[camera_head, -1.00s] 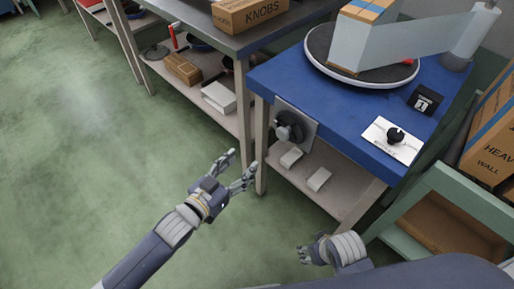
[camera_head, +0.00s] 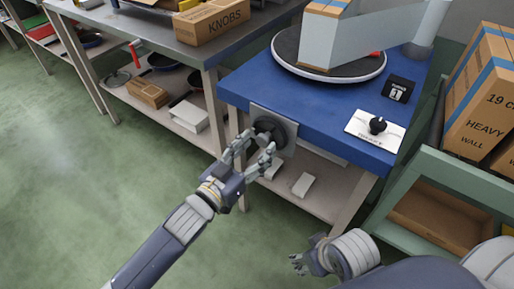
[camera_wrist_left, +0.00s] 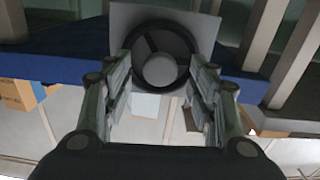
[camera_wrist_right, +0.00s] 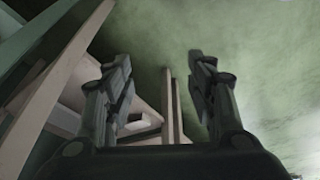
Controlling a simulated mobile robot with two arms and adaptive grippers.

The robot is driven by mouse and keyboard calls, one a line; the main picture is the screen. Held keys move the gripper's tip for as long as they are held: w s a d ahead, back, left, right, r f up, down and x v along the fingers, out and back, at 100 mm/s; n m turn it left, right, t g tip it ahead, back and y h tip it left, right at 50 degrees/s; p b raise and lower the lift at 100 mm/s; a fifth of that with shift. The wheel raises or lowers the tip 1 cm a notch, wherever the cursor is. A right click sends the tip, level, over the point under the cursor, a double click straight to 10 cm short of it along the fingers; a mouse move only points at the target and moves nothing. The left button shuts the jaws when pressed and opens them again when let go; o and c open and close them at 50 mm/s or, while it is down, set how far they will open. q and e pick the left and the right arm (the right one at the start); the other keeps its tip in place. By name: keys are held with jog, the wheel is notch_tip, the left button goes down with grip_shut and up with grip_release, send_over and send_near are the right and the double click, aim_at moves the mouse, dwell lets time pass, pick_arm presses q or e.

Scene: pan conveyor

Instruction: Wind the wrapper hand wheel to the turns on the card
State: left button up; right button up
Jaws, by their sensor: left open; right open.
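The black hand wheel (camera_head: 268,128) is mounted on a grey plate (camera_head: 287,117) on the side of the blue wrapper table (camera_head: 320,112). In the left wrist view the wheel (camera_wrist_left: 182,44) shows a dark rim and a grey round hub between my fingers. My left gripper (camera_head: 254,143) is open in front of the wheel; whether it touches is unclear. A small black card (camera_head: 398,88) with a white "1" stands on the tabletop. My right gripper (camera_head: 300,256) is open and empty, low at the front, and also shows in the right wrist view (camera_wrist_right: 162,75).
A turntable (camera_head: 350,78) with a wrapped box stands on the blue table, beside a film roll. A white panel (camera_head: 362,136) with a black knob lies at its right corner. Cartons (camera_head: 480,110) and a green shelf (camera_head: 420,170) stand right. Open floor lies left.

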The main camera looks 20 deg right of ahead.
pick_arm(q)
jog(key=shift+w+d, duration=0.3)
jog(key=shift+d, duration=0.15)
pick_arm(e)
jog(key=shift+f, duration=0.1)
pick_arm(q)
jog(key=c, duration=1.1)
jog(key=shift+r+m+p, duration=0.15)
jog(key=shift+m+p, duration=0.25)
jog(key=shift+p, duration=0.25)
jog(key=m+p, duration=0.3)
jog(key=shift+m, duration=0.4)
pick_arm(e)
jog(key=s+x, duration=0.2)
jog(key=x, duration=0.9)
jog(key=shift+a+f+g, duration=0.15)
jog(key=shift+f+g, duration=0.25)
jog(key=shift+f, duration=0.25)
jog(key=shift+s, duration=0.1)
